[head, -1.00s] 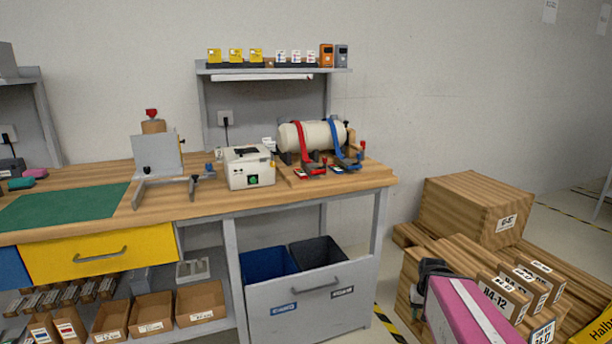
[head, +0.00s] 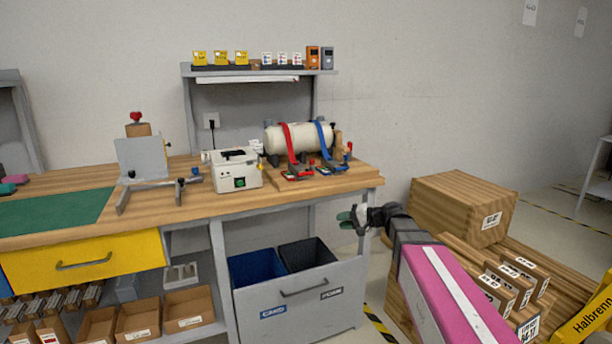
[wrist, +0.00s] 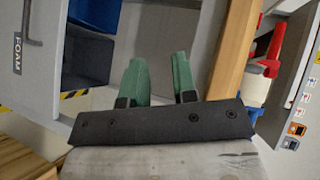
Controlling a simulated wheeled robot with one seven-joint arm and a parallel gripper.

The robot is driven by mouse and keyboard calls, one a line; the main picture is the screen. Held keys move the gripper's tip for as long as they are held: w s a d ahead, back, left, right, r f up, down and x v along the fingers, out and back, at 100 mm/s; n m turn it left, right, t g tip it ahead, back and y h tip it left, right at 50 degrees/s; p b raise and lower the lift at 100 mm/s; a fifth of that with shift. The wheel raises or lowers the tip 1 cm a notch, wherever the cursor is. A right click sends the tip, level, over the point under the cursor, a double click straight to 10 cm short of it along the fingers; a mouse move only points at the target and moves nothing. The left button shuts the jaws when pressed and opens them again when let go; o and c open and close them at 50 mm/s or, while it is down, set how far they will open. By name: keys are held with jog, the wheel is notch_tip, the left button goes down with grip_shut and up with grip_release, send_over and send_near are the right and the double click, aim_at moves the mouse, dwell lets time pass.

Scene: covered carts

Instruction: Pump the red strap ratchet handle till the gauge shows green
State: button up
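The red strap (head: 290,144) runs over a cream cylinder (head: 298,137) on the right part of the workbench. Its red ratchet (head: 297,174) lies at the cylinder's front on a wooden board. I cannot read a gauge there. A blue strap (head: 323,140) with its own ratchet is just to the right. My gripper (head: 347,217) is in front of the bench's right end, below the top and apart from the straps. In the wrist view its green fingers (wrist: 160,70) stand apart with nothing between them. A red part (wrist: 277,48) shows at right there; I cannot tell which piece it is.
A white box with a green button (head: 235,171) stands left of the board. Below are a blue bin (head: 256,268) and a dark bin (head: 308,254) behind a grey front. Wooden crates (head: 462,211) fill the floor at right. A shelf (head: 262,72) hangs above.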

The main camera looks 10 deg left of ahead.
aim_at(306, 174)
jog(key=w+a+r+y, duration=0.2)
jog(key=r+y, duration=0.1)
jog(key=r, duration=0.4)
jog(key=w+a+r+y, duration=0.2)
jog(key=a+r, duration=0.1)
jog(key=r, duration=0.3)
jog(key=shift+t, duration=0.3)
jog(key=x, duration=1)
jog(key=shift+w+a+r, duration=0.1)
jog(key=shift+w+r, duration=0.05)
jog(key=shift+r, duration=0.1)
grip_shut()
